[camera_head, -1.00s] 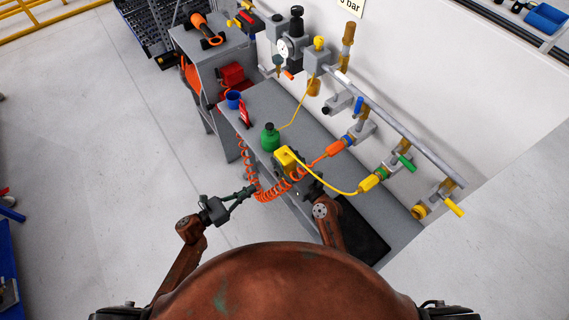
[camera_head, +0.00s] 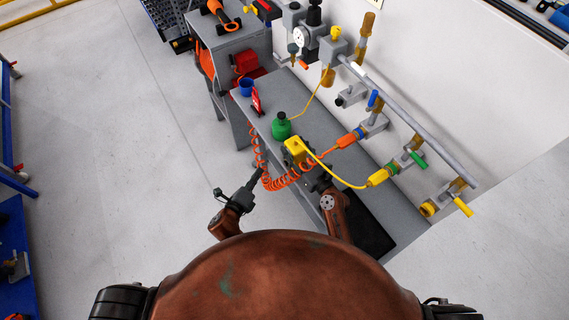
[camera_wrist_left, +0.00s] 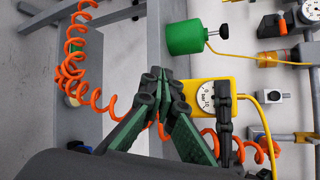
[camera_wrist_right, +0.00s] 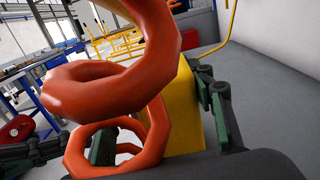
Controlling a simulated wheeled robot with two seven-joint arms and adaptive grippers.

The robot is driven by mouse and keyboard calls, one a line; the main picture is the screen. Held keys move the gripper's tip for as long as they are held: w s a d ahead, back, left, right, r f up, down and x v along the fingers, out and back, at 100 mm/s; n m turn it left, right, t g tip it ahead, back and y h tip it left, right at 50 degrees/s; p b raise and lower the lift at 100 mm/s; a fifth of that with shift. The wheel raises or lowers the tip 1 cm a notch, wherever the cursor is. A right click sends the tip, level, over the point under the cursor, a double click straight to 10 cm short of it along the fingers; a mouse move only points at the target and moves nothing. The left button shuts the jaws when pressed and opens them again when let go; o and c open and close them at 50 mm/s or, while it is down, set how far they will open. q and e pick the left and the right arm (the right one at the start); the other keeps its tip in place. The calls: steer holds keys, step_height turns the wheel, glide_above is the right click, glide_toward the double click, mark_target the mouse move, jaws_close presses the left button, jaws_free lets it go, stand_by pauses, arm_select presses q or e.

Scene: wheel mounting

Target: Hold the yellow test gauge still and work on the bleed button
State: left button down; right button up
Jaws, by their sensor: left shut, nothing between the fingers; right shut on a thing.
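The yellow test gauge (camera_head: 296,150) is held over the near edge of the grey bench, with a yellow hose leaving it. My right gripper (camera_head: 303,166) is shut on its body; the right wrist view shows the yellow body (camera_wrist_right: 182,110) beside a finger. In the left wrist view the gauge's white dial (camera_wrist_left: 205,95) faces me. My left gripper (camera_head: 260,172) is shut and empty, to the left of and below the gauge in the head view. Its closed tips (camera_wrist_left: 158,80) appear just left of the gauge in its wrist view. I cannot make out the bleed button.
An orange coiled hose (camera_head: 273,184) hangs between my left gripper and the gauge, close in front of the right wrist camera. Valves line the wall pipe (camera_head: 410,118).

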mark_target(286, 163)
arm_select(q)
steer(key=s+n, duration=0.1)
steer(key=s+n+g+y, duration=0.1)
steer(key=n, duration=0.1)
steer(key=shift+s+a+f, duration=0.15)
steer(key=shift+a+f, duration=0.05)
steer(key=shift+f, duration=0.1)
steer(key=w+d, duration=0.5)
steer(key=d, duration=0.2)
stand_by(0.4)
steer(key=shift+w+d, duration=0.15)
stand_by(1.2)
steer(key=shift+w+d, duration=0.2)
steer(key=shift+d, duration=0.1)
steer(key=shift+w+d, duration=0.35)
steer(key=shift+d, duration=0.25)
stand_by(2.2)
steer(key=shift+a, duration=0.1)
steer(key=shift+s+a, duration=0.65)
steer(key=shift+a, duration=0.2)
